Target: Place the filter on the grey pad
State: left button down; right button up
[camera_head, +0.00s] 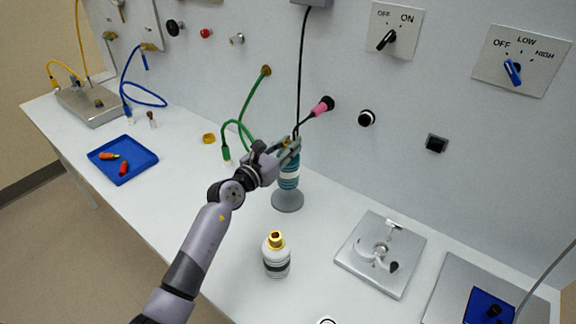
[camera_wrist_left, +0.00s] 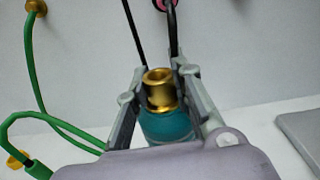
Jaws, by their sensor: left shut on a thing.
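The filter (camera_head: 289,178) is a teal canister with lighter bands. It stands upright, and its gold neck (camera_wrist_left: 160,88) shows in the left wrist view above the teal body. My left gripper (camera_head: 287,147) is shut on its upper part, with a finger on each side of the neck (camera_wrist_left: 162,92). The filter is over the round grey pad (camera_head: 288,203) on the bench. Its lower end appears to meet the pad, but I cannot tell whether it touches. My right gripper is not in view.
A white bottle with a gold top (camera_head: 276,258) stands nearer on the bench. A metal plate with a handle (camera_head: 380,262) is to the right. A green hose (camera_head: 243,115) and pink-ended black cable (camera_head: 321,106) hang close behind the gripper. A blue tray (camera_head: 140,163) lies left.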

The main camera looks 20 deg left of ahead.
aim_at(289, 179)
pick_arm(q)
jog(key=shift+f, duration=0.8)
notch_tip(289, 179, down, 4)
jog(key=shift+s+r+b, duration=0.1)
jog(key=shift+r+b, duration=0.05)
jog(key=shift+b, duration=1)
jog(key=shift+f, duration=0.45)
jog(key=c, duration=1.8)
grip_release()
jog(key=o, duration=0.4)
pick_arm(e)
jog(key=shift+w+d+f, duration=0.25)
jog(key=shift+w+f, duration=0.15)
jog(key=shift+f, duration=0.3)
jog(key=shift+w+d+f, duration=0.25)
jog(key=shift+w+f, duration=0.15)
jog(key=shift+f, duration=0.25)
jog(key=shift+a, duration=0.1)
